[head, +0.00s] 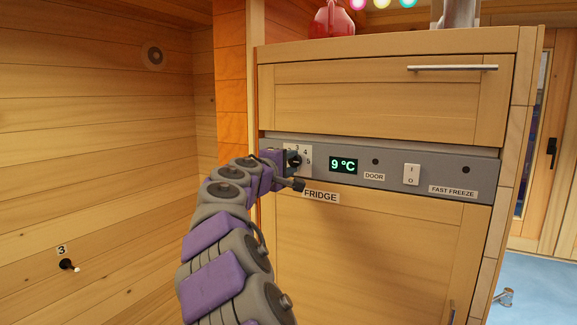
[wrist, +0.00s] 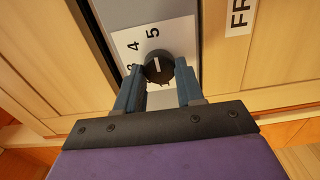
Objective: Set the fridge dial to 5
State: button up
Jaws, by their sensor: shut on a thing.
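The fridge dial (wrist: 158,65) is a round black knob on a white number plate (wrist: 186,30) in the wrist view. A short white mark shows on its face; I cannot tell for certain which number it points at. The numbers 3, 4 and 5 show around it, and a 1 is partly hidden near the fingers. My gripper (wrist: 160,70) is shut on the dial, one blue finger on each side. In the head view my gripper (head: 289,160) covers much of the dial. The display (head: 343,165) beside it reads 9 °C in green.
The grey panel (head: 390,170) also carries a DOOR light (head: 375,161) and a FAST FREEZE switch (head: 411,174). A drawer with a bar handle (head: 452,68) is above. A red pot (head: 331,20) stands on top.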

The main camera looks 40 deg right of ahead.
jog(key=shift+d+f, duration=0.2)
jog(key=shift+f, duration=0.15)
jog(key=o, duration=0.6)
jog(key=shift+s, duration=0.1)
jog(key=o, duration=0.4)
jog(key=shift+a+r, duration=0.2)
jog(key=shift+o, duration=0.2)
jog(key=p+v, duration=0.2)
jog(key=v, duration=1.5)
jog(key=shift+a, duration=0.25)
